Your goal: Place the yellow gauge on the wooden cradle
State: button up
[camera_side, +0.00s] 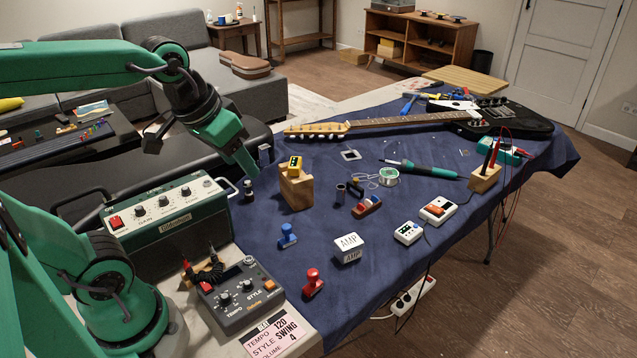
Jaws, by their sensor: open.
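The yellow gauge (295,164) sits on top of the wooden cradle (296,190), a light wood block standing on the blue cloth left of centre. The gauge looks upright and appears to rest on the block. My gripper (249,170) is green, open and pointed down, to the left of the gauge and apart from it in the picture. Nothing shows between its jaws. The jaws overlap from this angle, so the gap between them is hard to see.
A small dark knob-like item (248,191) stands below my gripper. A green amplifier (167,222) and a grey pedal (238,297) lie nearer. A guitar (400,122) lies behind. Several small tools and stamps, including a red one (313,283), dot the blue cloth (425,283).

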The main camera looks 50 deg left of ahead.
jog(key=s+f, duration=0.1)
jog(key=s+d+f+m, duration=0.1)
jog(key=s, duration=0.1)
jog(key=shift+s+t, duration=0.1)
jog(key=shift+t, duration=0.3)
